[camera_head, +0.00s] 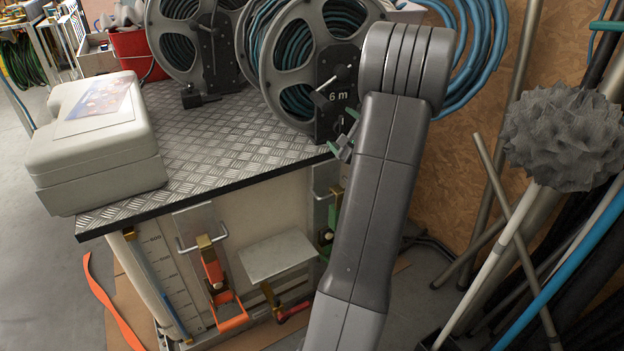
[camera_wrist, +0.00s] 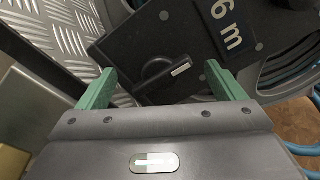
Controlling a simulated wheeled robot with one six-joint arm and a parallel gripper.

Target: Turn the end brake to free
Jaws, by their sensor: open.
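The near reel (camera_head: 262,62) stands on the bench with a black plate (camera_head: 352,64) labelled "6 m" on its side. In the wrist view the plate (camera_wrist: 190,32) carries a black turn knob (camera_wrist: 158,78) with a pale mark on its upper right end; I take it for the end brake. No free or locked wording is readable. My gripper (camera_head: 343,131) is at the plate's lower edge. In the wrist view its green fingers (camera_wrist: 160,67) are open, one on each side of the knob, with nothing held. Whether they touch it cannot be told.
A second reel (camera_head: 152,40) stands at the back left. A pale case (camera_head: 95,160) sits on the left of the chequer-plate bench top (camera_head: 215,135). Poles and a grey spiky brush head (camera_head: 565,138) stand at the right. Clamps hang below the bench.

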